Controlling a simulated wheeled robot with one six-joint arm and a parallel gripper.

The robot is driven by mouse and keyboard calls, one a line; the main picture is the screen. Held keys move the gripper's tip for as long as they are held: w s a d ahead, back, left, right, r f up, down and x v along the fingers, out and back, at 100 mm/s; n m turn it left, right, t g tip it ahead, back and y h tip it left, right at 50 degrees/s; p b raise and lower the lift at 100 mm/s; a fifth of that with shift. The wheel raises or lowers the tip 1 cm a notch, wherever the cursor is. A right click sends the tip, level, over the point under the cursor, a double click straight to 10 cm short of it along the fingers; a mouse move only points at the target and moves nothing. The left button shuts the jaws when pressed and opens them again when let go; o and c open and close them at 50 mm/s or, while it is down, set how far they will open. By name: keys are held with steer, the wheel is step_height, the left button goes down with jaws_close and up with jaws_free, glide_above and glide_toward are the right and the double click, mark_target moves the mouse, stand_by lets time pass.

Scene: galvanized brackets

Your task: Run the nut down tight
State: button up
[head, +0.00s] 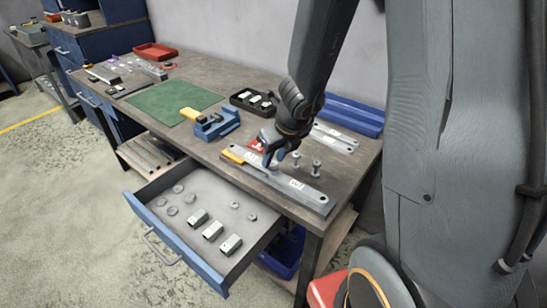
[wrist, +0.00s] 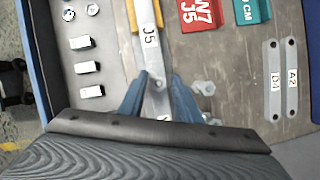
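A long grey bar (wrist: 146,35) marked J5 lies on the bench, also in the head view (head: 295,188), with a yellow piece (head: 232,156) at its far end. My gripper (head: 274,160) is low over the bar, pointing down. In the wrist view its two blue fingers (wrist: 158,84) stand on either side of a small grey metal part over the bar. I cannot tell whether they grip it. Two bolts (head: 316,168) stand upright beside the bar; one shows in the wrist view (wrist: 205,88). The nut itself is not clearly seen.
An open drawer (head: 160,228) below holds several round nuts and rectangular blocks. A red J5 card (wrist: 200,14), a blue vise (head: 216,124), a black tray (head: 254,101), two flat labelled plates (wrist: 281,80) and a blue bin (head: 352,115) are nearby.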

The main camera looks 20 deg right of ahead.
steer(key=n+y+p, duration=0.1)
steer(key=n, duration=0.1)
steer(key=n+g, duration=0.1)
steer(key=n, duration=0.2)
steer(key=shift+n+y+p, duration=0.3)
steer(key=shift+y+p, duration=0.05)
steer(key=shift+y, duration=0.05)
steer(key=n+g+y+p, duration=0.1)
steer(key=n, duration=0.3)
steer(key=shift+p, duration=0.35)
jaws_close()
